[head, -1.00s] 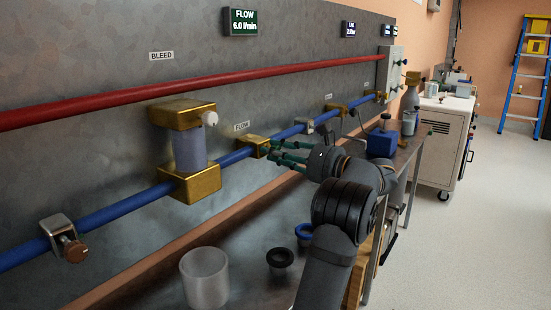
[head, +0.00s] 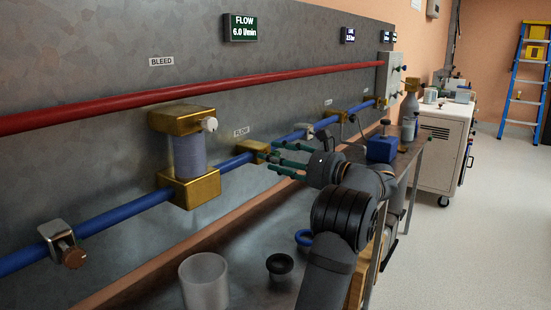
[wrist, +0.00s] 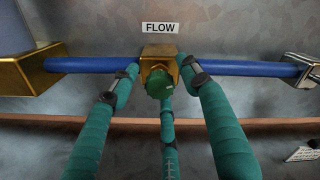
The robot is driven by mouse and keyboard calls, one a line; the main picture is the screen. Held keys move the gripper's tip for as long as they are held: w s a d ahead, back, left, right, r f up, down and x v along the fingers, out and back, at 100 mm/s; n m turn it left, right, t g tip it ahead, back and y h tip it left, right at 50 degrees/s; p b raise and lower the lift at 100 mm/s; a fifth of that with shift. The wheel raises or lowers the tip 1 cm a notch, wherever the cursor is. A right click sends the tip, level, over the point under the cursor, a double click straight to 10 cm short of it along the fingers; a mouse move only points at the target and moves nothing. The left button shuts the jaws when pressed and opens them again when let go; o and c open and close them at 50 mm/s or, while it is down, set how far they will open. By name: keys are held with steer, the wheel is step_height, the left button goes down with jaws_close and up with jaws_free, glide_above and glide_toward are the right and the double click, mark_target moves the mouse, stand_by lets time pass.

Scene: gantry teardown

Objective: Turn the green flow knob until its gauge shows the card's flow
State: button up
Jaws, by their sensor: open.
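The green flow knob (wrist: 158,83) sticks out from a brass valve block (wrist: 159,55) under the FLOW label in the wrist view. In the head view the brass block (head: 252,149) sits on the blue pipe. My gripper (wrist: 160,79) has three teal fingers, open and spread around the knob: one on each side and one below. Small gaps seem to show; contact cannot be told. The gripper (head: 272,157) hides the knob in the head view. The FLOW gauge (head: 240,27) reads 6.0 l/min. No card with a flow value can be read.
A blue pipe (head: 120,211) and red pipe (head: 110,107) run along the metal wall. A large brass fitting (head: 200,187) stands left of the valve. A clear cup (head: 204,283), black ring (head: 280,264) and blue ring (head: 304,238) are on the bench below.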

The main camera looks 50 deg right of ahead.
steer(key=s, duration=1.2)
steer(key=shift+d, duration=0.2)
steer(key=w, duration=1.2)
steer(key=shift+a, duration=0.2)
